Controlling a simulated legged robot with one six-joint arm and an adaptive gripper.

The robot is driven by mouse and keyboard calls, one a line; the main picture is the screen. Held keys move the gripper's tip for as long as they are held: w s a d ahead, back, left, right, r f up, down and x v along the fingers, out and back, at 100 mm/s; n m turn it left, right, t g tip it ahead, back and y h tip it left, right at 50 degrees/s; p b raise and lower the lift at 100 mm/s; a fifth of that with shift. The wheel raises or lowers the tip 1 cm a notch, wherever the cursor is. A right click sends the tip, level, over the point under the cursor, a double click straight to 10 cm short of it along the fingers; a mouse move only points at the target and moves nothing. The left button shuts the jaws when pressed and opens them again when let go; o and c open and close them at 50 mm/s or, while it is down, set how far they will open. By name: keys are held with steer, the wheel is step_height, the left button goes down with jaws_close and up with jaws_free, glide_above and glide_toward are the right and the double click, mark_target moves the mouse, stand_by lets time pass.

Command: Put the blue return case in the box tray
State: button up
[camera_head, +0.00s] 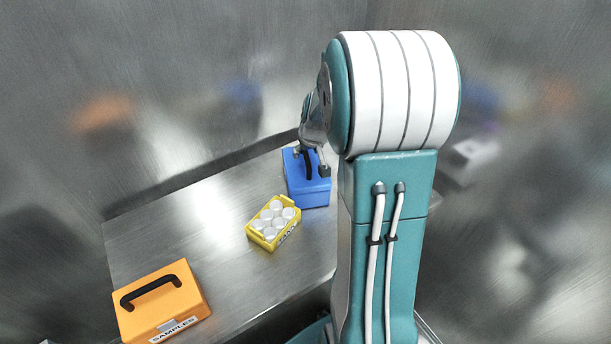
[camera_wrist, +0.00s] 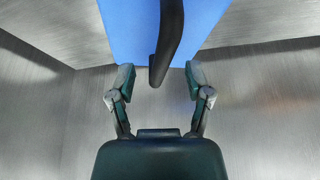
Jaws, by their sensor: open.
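The blue case (camera_head: 308,187) stands on the metal table, with a dark handle on its top. In the wrist view the blue case (camera_wrist: 131,32) fills the top middle, and its black handle (camera_wrist: 168,40) reaches down between my fingertips. My gripper (camera_wrist: 159,80) is open, with one finger on each side of the handle's end and a visible gap to each. In the head view my gripper (camera_head: 312,164) is at the case's handle, partly hidden by my arm. I cannot make out a box tray for certain.
A yellow crate (camera_head: 251,235) of white round-topped items stands just left of the blue case. An orange case labelled SAMPLES (camera_head: 188,295) with a black handle is at the table's front left. The metal table (camera_head: 200,225) is bare between them. Metal walls stand behind.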

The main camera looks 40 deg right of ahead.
steer(key=shift+x, duration=0.95)
jaws_close()
